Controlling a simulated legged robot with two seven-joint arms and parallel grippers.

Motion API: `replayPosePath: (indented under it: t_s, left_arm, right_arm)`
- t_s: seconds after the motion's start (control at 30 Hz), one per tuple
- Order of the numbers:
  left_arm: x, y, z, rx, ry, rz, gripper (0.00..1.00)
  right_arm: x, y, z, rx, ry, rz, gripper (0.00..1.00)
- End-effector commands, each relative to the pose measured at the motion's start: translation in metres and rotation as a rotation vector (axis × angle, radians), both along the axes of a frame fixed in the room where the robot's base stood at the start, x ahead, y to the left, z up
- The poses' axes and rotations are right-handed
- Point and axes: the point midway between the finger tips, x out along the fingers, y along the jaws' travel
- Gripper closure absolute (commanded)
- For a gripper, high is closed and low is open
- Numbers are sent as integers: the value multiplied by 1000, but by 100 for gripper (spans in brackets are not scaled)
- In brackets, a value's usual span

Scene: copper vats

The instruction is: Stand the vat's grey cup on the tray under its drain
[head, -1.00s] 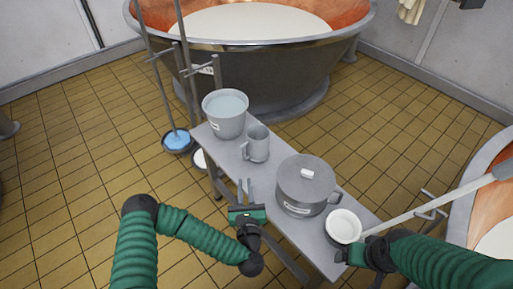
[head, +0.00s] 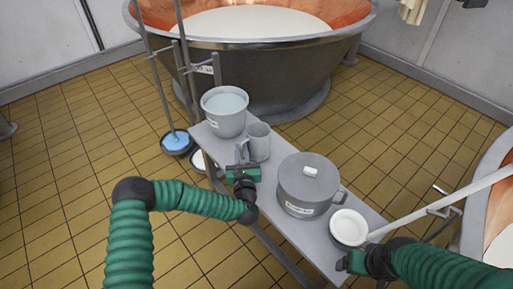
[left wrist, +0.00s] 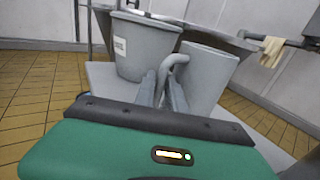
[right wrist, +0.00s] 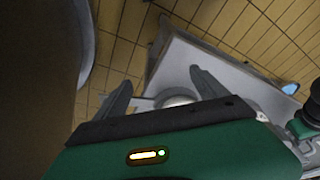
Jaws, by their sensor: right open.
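The grey cup (head: 259,142) stands upright on the narrow grey bench, with its handle facing my left gripper. It also shows in the left wrist view (left wrist: 211,75). My left gripper (head: 242,155) is at the cup's handle (left wrist: 181,62), with its two fingers close on either side of it. My right gripper (head: 350,262) is open and empty beside the white bowl at the bench's near end. The large copper vat (head: 255,75), full of white liquid, stands behind the bench. I cannot make out a drain or a tray under it.
A grey bucket (head: 224,118) stands behind the cup, and a lidded pot (head: 308,187) stands to its right. The white bowl (head: 348,228) and a long pole (head: 440,205) are by my right arm. A blue-filled dish (head: 176,144) is on the floor at left.

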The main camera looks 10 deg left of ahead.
Motion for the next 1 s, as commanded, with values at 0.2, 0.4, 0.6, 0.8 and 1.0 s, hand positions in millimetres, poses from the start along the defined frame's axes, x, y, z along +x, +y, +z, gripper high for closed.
replayPosePath:
  t_s: [0.2, 0.4, 0.6, 0.8, 1.0]
  left_arm:
    - [0, 0, 0, 0, 0, 0, 100]
    - [0, 0, 0, 0, 0, 0, 100]
    - [-1, 0, 0, 0, 1, 0, 100]
    - [-1, 0, 0, 1, 1, -1, 100]
    - [-1, 0, -1, 0, 2, -1, 100]
  right_arm:
    - [0, 0, 1, 0, 0, 0, 18]
    - [0, 0, 1, 0, 0, 0, 18]
    - [0, 0, 0, 0, 0, 0, 18]
    - [0, 0, 0, 0, 0, 0, 18]
    - [0, 0, 0, 0, 0, 0, 18]
